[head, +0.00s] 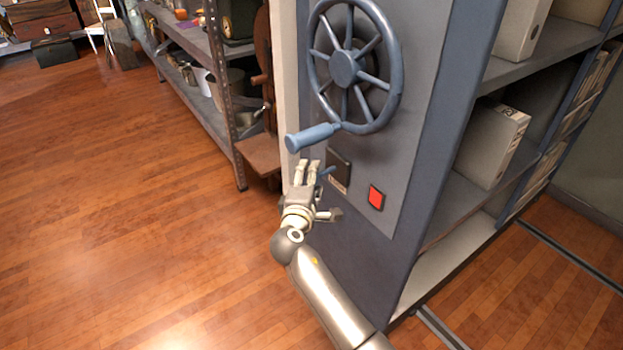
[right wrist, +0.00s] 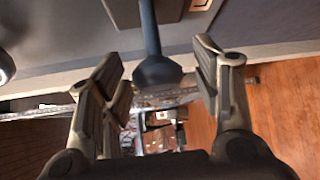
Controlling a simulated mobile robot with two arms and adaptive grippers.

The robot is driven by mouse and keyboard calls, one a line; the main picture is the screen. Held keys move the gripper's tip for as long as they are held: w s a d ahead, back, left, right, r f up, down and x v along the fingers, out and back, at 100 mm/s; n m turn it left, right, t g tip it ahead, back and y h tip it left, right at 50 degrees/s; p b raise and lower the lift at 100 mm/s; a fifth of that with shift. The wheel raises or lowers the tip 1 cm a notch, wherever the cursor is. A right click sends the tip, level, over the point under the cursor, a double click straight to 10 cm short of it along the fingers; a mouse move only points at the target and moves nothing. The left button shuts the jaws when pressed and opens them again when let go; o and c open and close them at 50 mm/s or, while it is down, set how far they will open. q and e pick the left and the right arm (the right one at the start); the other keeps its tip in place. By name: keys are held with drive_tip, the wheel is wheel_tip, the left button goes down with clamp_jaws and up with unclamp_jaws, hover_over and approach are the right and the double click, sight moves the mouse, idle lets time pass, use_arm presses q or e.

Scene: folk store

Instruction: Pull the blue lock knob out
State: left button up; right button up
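The blue lock knob (head: 328,170) sticks out from a dark plate on the cabinet's grey end panel, below the handwheel. In the right wrist view the knob (right wrist: 158,72) has a thin shaft and a wider end, which lies between my two finger pads with a gap on each side. My right gripper (head: 308,172) is open around the knob's end and seems not to touch it. In the head view my fingers partly hide the knob. My left gripper is not in view.
A spoked handwheel (head: 345,68) with a blue crank handle (head: 312,137) is just above my right gripper. A red button (head: 376,198) is to the right. Shelves with boxes (head: 495,145) stand at the right. The wooden floor at left is clear.

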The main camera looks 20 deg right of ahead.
drive_tip(key=f+v, duration=0.1)
drive_tip(key=v, duration=0.6)
drive_tip(key=shift+s+r, duration=0.2)
drive_tip(key=shift+r, duration=0.25)
